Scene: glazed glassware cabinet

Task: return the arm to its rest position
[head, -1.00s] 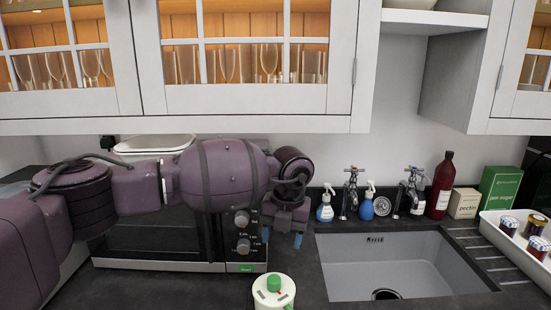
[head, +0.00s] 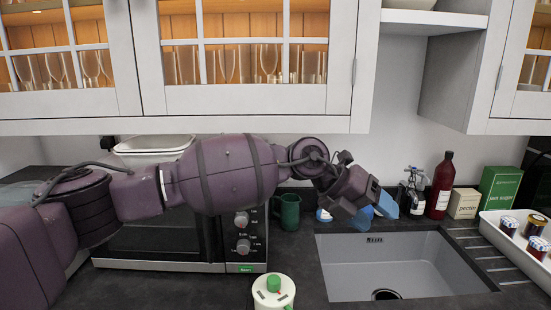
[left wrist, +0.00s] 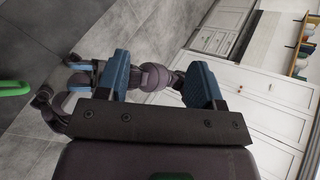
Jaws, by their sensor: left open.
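My left arm (head: 225,172) reaches in from the left in front of the microwave. My left gripper (head: 375,211) is open and empty, tilted to the right, in front of the wall behind the sink. In the left wrist view its two blue fingers (left wrist: 158,66) stand well apart with nothing between them. Behind them that view shows purple arm links of mine and small blue parts (left wrist: 80,78) that look like my right gripper, too small to tell its opening.
The microwave (head: 150,240), a green mug (head: 288,212) and a white-and-green canister (head: 273,291) are near the arm. Glazed cabinets (head: 245,60) hang above. The sink (head: 390,262) is empty. A red bottle (head: 442,187), boxes and a tray of jars (head: 490,228) stand right.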

